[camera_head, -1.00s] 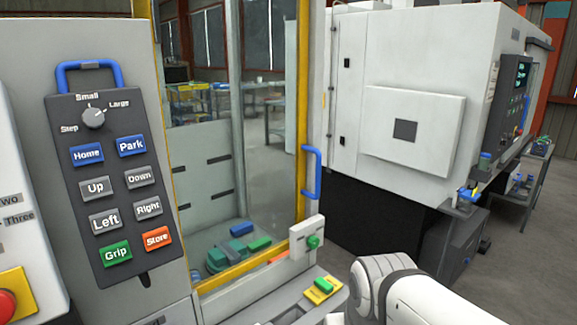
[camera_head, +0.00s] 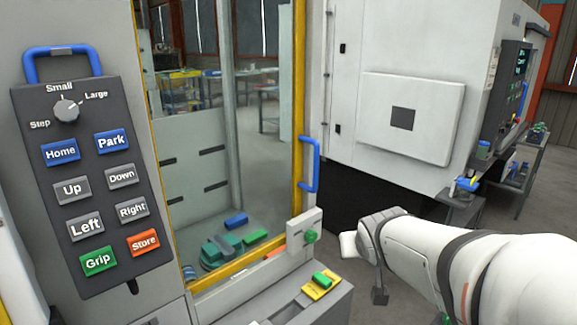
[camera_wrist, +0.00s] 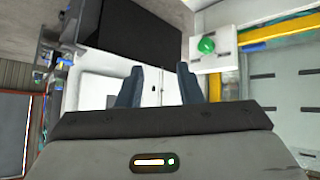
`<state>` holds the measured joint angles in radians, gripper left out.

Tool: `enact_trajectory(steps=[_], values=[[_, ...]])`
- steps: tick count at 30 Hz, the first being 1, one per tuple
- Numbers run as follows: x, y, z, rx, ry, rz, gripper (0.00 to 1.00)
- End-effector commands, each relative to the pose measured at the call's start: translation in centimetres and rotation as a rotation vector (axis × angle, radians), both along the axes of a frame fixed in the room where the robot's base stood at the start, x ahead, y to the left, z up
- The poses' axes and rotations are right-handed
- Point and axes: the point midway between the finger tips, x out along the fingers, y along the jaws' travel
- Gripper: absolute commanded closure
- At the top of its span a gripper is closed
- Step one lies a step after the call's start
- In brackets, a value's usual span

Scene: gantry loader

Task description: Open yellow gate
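The yellow gate (camera_head: 299,110) is a yellow-framed clear panel, and it looks closed in the head view. A blue handle (camera_head: 316,165) stands upright on its right edge. A white latch box (camera_head: 293,240) with a green knob (camera_head: 311,236) sits below the handle. In the wrist view the green knob (camera_wrist: 207,45) and the yellow frame (camera_wrist: 285,29) show at the upper right. My gripper (camera_wrist: 158,85) has its two dark fingers spread apart with nothing between them. It is apart from the gate. In the head view my arm reaches in from the right; its fingers cannot be made out there.
A grey control panel (camera_head: 140,283) with labelled buttons hangs left of the gate. A white machine (camera_head: 350,60) stands behind, at right. A ledge with a yellow-and-green switch (camera_head: 321,285) juts out below the gate. Blue and green parts lie behind the panel.

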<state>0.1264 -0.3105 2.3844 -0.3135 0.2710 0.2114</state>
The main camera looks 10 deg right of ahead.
Motion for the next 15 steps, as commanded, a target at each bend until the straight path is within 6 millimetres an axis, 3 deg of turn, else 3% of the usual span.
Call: enact_trajectory(steps=[1, 3, 6, 10, 15], values=[[2.6, -0.8, 1.0, -0.013, -0.087, 0.014, 0.67], [5.9, -1.3, 2.7, -0.022, -0.220, 0.052, 0.67], [9.9, -1.0, 4.8, 0.000, -0.387, 0.147, 0.67], [13.4, 0.1, 6.9, 0.058, -0.562, 0.291, 0.67], [15.1, 1.8, 8.2, 0.161, -0.693, 0.464, 0.67]])
